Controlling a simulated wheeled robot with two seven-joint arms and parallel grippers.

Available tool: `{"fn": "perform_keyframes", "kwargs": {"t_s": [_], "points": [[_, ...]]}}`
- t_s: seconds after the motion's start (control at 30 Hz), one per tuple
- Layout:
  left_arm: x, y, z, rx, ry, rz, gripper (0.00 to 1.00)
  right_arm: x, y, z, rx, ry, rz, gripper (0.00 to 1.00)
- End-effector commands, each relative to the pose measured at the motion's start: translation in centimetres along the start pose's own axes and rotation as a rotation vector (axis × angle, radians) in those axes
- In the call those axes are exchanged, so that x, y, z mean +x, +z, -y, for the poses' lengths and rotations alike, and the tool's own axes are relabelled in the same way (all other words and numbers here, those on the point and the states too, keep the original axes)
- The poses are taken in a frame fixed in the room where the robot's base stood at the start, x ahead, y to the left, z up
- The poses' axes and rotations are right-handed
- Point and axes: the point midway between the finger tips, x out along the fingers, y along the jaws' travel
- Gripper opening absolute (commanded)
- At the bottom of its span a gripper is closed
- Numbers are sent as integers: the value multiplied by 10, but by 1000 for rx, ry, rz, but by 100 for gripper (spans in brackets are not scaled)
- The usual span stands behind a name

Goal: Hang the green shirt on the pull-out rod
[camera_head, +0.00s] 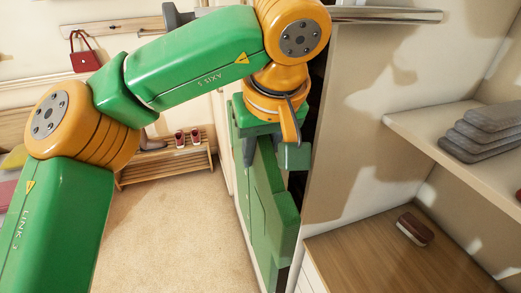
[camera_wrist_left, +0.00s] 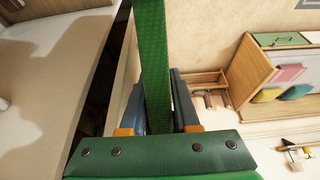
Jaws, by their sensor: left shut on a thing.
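My left gripper (camera_head: 270,152) hangs below the orange wrist of my left arm, near the middle of the head view, with its fingers pointing down. It is shut on the green shirt (camera_head: 272,205), which hangs below it as flat, boxy green panels beside the open wardrobe edge. In the left wrist view the shirt (camera_wrist_left: 154,60) is a green textured strip running between the two dark fingers (camera_wrist_left: 157,95). The metal pull-out rod (camera_head: 385,15) sticks out at the top right, above and apart from the shirt. My right gripper is not in view.
A wardrobe panel (camera_head: 335,150) stands right beside the shirt. Right of it are a shelf with folded grey cloths (camera_head: 485,130) and a wooden surface with a brush (camera_head: 414,229). A shoe rack (camera_head: 165,165) and a red bag (camera_head: 84,58) are at the left. Carpet (camera_head: 165,235) is clear.

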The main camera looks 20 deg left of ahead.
Motion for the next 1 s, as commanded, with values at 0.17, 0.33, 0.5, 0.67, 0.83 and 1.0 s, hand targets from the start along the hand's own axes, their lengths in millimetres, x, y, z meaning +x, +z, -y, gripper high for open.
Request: {"fn": "perform_keyframes", "kwargs": {"t_s": [0.17, 0.33, 0.5, 0.67, 0.83, 1.0], "points": [[0, 0, 0, -1, 1, -1, 0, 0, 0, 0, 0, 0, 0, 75], [0, 0, 0, -1, 1, -1, 49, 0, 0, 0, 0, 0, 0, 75], [0, 0, 0, -1, 1, -1, 65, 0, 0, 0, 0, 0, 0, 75], [0, 0, 0, -1, 0, 0, 65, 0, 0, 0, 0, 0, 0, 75], [-28, -1, 0, -4, 3, -5, 65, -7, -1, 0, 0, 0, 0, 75], [-63, -1, 0, -2, 1, -4, 65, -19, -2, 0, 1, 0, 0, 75]]}}
